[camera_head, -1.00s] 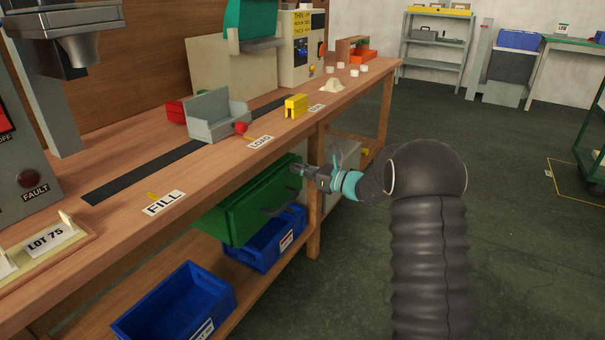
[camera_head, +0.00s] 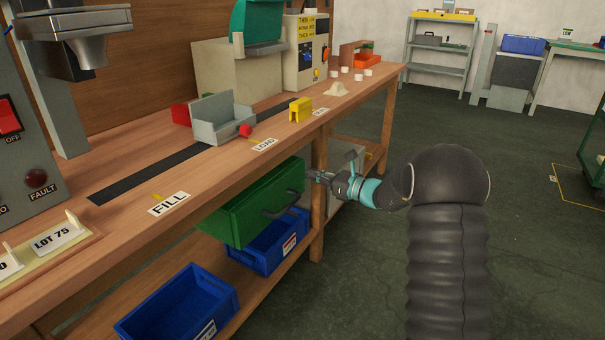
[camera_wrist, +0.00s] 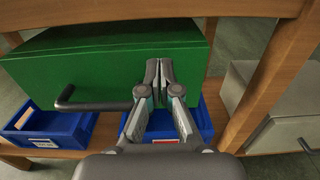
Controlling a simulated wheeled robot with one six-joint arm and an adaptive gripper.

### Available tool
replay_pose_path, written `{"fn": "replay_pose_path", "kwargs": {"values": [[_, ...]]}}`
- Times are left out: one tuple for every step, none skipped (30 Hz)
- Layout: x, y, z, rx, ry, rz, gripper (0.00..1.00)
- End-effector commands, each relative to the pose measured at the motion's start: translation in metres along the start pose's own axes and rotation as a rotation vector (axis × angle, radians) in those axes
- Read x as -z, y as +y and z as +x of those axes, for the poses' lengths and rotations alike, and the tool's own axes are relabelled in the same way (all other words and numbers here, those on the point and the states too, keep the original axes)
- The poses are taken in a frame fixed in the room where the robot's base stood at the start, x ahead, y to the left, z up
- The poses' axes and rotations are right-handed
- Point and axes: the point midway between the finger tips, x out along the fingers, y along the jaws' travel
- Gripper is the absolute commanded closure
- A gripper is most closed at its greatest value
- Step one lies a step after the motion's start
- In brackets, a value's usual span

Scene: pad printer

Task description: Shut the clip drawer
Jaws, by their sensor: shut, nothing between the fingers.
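The green drawer (camera_head: 255,202) hangs under the workbench, with a dark bar handle (camera_head: 280,207) on its front. It stands out a little from under the bench top; how far is hard to tell. In the wrist view its green front (camera_wrist: 100,75) fills the upper left, with the handle (camera_wrist: 95,105) left of the fingers. My gripper (camera_head: 311,175) is at the drawer's right end, beside the wooden bench leg. In the wrist view its fingers (camera_wrist: 159,70) are shut and empty, before the right part of the front. Whether the tips touch it cannot be told.
Blue bins (camera_head: 180,300) stand on the lower shelf (camera_head: 245,303), one below the drawer. The wooden leg (camera_wrist: 275,70) is close right of my gripper, with a grey box (camera_wrist: 275,110) beyond it. The floor (camera_head: 350,290) in front is clear.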

Motion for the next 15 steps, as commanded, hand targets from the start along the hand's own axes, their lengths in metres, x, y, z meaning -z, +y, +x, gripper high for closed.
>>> {"fn": "replay_pose_path", "kwargs": {"values": [[-0.001, -0.001, -0.013, 0.004, 0.0, 0.001, 1.0], [-0.001, -0.001, -0.019, 0.005, 0.0, 0.001, 1.0], [-0.001, -0.001, -0.028, 0.004, 0.0, 0.001, 1.0], [-0.001, -0.001, -0.034, 0.004, 0.0, 0.001, 1.0], [-0.001, -0.001, -0.041, 0.004, 0.001, 0.001, 1.0], [0.0, -0.001, -0.048, 0.004, 0.001, 0.002, 1.0], [0.0, -0.001, -0.054, 0.004, 0.0, 0.003, 1.0], [0.0, -0.001, -0.059, 0.003, 0.0, 0.002, 1.0], [0.0, -0.001, -0.066, 0.002, 0.001, 0.002, 1.0], [0.0, -0.001, -0.07, 0.003, 0.001, 0.002, 1.0], [0.0, 0.0, -0.074, 0.002, 0.001, 0.002, 1.0], [0.0, 0.0, -0.079, 0.001, 0.0, 0.002, 1.0], [0.0, 0.0, -0.082, 0.001, 0.0, 0.001, 1.0], [0.0, 0.0, -0.085, 0.0, 0.001, 0.001, 1.0], [0.0, 0.0, -0.088, 0.0, 0.001, 0.001, 1.0]]}}
